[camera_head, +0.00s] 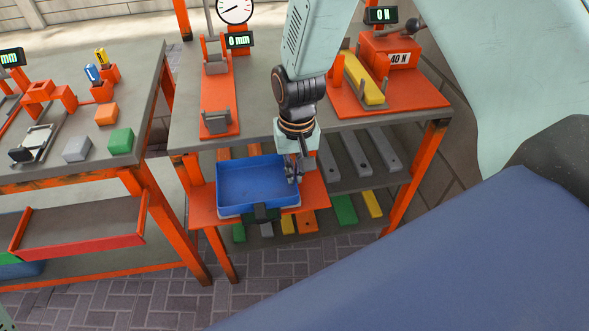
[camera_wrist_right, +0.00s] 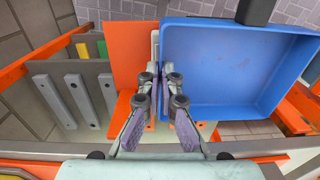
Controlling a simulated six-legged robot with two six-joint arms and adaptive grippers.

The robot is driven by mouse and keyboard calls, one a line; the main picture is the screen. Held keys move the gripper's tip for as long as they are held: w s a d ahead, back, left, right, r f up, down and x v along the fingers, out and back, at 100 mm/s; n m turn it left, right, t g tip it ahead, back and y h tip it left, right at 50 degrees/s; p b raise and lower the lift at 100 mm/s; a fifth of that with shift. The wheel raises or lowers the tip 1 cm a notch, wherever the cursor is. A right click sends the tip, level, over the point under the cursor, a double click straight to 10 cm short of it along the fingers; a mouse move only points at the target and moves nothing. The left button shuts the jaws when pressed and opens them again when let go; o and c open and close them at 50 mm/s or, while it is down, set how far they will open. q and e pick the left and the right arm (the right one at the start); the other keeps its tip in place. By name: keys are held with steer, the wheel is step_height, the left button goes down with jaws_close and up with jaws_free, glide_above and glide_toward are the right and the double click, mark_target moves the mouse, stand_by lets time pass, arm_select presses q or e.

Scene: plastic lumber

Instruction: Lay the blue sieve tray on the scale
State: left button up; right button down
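The blue sieve tray (camera_head: 252,182) is a shallow open box. In the head view it sits over the pale pan of the orange scale (camera_head: 312,190), with a dark display at its front edge. My right gripper (camera_head: 293,172) reaches down at the tray's right wall. In the right wrist view, the fingers (camera_wrist_right: 163,88) are close together on both sides of the wall of the tray (camera_wrist_right: 225,60), one inside and one outside, and look shut on it. The tray looks about level; whether its whole underside touches the pan is hidden. My left gripper is not in view.
A bench with a dial gauge (camera_head: 235,10) and orange fixtures stands behind. Grey, green and yellow planks (camera_head: 345,208) lie on shelves below and right of the scale. A left table (camera_head: 130,80) holds small coloured blocks. Paved floor is free in front.

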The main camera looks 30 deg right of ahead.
steer(key=shift+w+f, duration=0.1)
steer(key=shift+f, duration=0.25)
steer(key=c, duration=1.4)
jaws_free()
steer(key=shift+c, duration=0.2)
step_height(320, 180, up, 12)
steer(key=shift+d, duration=0.15)
steer(key=shift+s, duration=0.2)
